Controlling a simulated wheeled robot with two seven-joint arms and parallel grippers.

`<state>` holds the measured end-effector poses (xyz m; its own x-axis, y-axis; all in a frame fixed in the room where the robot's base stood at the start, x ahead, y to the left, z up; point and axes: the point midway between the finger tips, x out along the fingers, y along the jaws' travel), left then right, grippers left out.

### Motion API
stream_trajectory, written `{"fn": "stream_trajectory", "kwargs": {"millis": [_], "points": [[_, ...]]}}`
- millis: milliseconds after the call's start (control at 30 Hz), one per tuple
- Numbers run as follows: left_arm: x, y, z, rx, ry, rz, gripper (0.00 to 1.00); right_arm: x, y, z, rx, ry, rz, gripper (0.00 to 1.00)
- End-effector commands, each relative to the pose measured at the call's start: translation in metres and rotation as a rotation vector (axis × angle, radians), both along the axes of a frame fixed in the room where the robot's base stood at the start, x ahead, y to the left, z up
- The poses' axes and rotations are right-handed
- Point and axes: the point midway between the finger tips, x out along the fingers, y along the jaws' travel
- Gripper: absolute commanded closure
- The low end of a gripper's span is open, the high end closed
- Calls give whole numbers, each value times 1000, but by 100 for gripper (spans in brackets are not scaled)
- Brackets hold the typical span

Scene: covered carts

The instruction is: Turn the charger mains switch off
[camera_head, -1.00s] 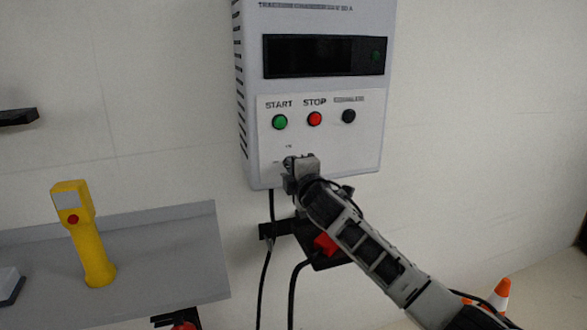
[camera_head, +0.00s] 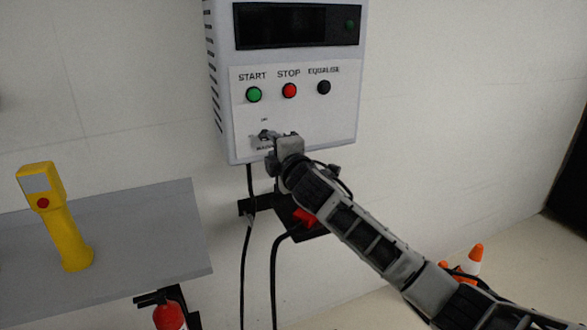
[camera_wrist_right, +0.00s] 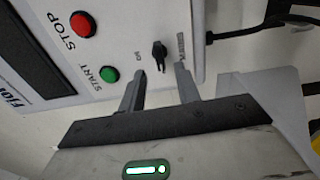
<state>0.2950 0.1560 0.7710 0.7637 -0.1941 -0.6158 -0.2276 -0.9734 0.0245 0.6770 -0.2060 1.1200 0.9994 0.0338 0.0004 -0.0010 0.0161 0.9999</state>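The grey charger (camera_head: 345,125) hangs on the wall, with its mains switch (camera_head: 265,134) low on the front panel, below the START button. In the right wrist view the mains switch (camera_wrist_right: 159,52) is a small black lever between the ON marking and a lower label. I cannot tell which way it is set. My right gripper (camera_head: 273,150) is at the panel's lower edge, just below and right of the switch. In the right wrist view the right gripper (camera_wrist_right: 160,72) has its two fingers apart, one on each side of the lever, holding nothing. My left gripper is not in view.
Green START (camera_head: 254,95), red STOP (camera_head: 289,90) and a black EQUALISE button (camera_head: 324,87) sit above the switch. Cables hang below the charger beside a red connector (camera_head: 304,217). A yellow handheld device (camera_head: 62,225) stands on a grey shelf (camera_head: 150,235) at left.

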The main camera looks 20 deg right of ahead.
Motion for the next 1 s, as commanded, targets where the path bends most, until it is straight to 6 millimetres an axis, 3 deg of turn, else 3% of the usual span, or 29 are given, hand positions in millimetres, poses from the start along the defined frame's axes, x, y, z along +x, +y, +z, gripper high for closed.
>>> {"fn": "stream_trajectory", "kwargs": {"millis": [300, 500, 700, 1000], "points": [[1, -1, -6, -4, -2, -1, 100, -70, -2, -2, -2, 0, 1, 67], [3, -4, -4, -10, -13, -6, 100, -103, -4, -1, -2, 0, 0, 67], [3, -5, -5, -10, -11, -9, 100, -118, -4, 0, -1, -1, 0, 67], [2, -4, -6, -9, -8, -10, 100, -119, -4, 1, -1, -1, -1, 67]]}}
